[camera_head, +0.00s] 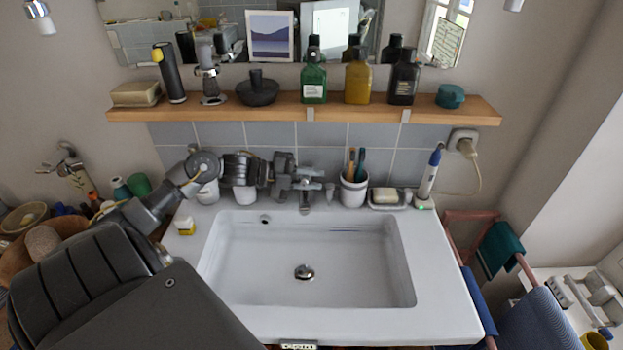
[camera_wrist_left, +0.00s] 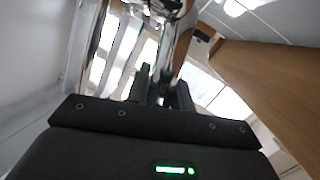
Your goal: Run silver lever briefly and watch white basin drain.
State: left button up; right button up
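The white basin (camera_head: 340,250) is in the middle of the head view. It looks empty, with a chrome drain plug (camera_head: 304,272) at its bottom, and I see no water running. The silver tap with its lever (camera_head: 310,186) stands on the basin's back rim. My left gripper (camera_head: 287,178) reaches in from the left, level with the tap head. In the left wrist view, its two dark fingers (camera_wrist_left: 162,95) stand apart, with chrome tap metal (camera_wrist_left: 170,45) beyond and between them. Contact with the lever cannot be made out. My right gripper is out of view.
A wooden shelf (camera_head: 230,111) with bottles hangs above the tap. A toothbrush cup (camera_head: 354,192), a soap dish (camera_head: 388,198) and an electric toothbrush (camera_head: 430,175) stand right of the tap.

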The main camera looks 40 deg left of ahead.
pick_arm(q)
grip_shut()
jog(key=shift+w+a+r+n+p, duration=0.1)
jog(key=shift+r+n+p, duration=0.4)
jog(key=shift+p, duration=0.3)
jog(key=o, duration=0.8)
grip_release()
jog(key=shift+c, duration=0.2)
jog(key=shift+s+a, duration=0.3)
jog(key=shift+a, duration=0.05)
jog(key=b+v, duration=0.2)
jog(key=v, duration=0.8)
